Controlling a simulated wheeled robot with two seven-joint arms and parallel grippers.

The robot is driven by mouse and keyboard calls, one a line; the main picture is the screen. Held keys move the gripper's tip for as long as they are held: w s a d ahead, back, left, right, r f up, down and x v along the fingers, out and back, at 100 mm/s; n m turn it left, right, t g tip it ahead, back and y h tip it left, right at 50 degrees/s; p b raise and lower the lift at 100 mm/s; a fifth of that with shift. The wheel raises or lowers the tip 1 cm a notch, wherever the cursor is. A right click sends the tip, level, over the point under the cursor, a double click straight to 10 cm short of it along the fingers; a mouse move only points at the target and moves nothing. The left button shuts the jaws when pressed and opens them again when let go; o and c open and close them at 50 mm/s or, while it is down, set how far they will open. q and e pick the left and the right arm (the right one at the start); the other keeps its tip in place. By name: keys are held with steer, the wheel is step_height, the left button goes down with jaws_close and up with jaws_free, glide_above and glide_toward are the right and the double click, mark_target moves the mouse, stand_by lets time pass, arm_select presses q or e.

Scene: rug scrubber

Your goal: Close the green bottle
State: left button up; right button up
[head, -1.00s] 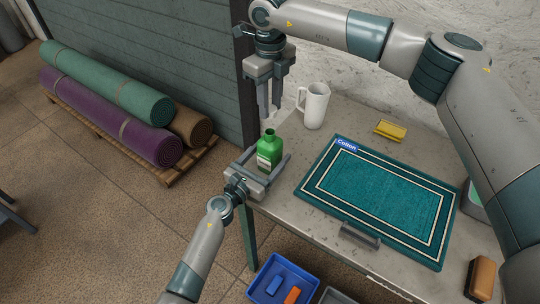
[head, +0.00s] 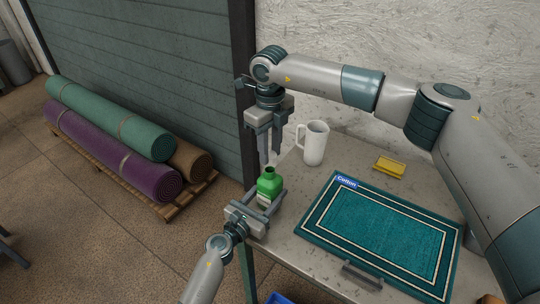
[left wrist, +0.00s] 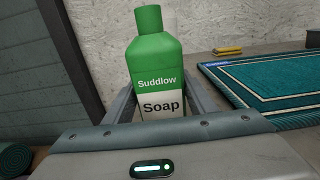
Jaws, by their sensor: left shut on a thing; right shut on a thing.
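The green soap bottle (head: 269,186) stands upright at the left edge of the table. Its narrow open neck shows on top, with no cap on it. In the left wrist view the bottle (left wrist: 155,60) reads "Suddlow Soap". My left gripper (head: 268,198) is shut on the bottle's lower body, one finger on each side. My right gripper (head: 270,158) points straight down just above the bottle's neck. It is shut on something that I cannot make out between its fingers. A small gap seems to lie between its fingertips and the neck.
A white mug (head: 315,145) stands close behind and right of the bottle. A teal rug (head: 385,235) lies on the table (head: 290,247). A yellow item (head: 389,167) lies by the wall. Rolled mats (head: 115,140) lie on a pallet on the floor at left.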

mark_target(270, 170)
steer(key=shift+f, duration=1.1)
steer(key=shift+f, duration=0.9)
steer(key=shift+f, duration=0.6)
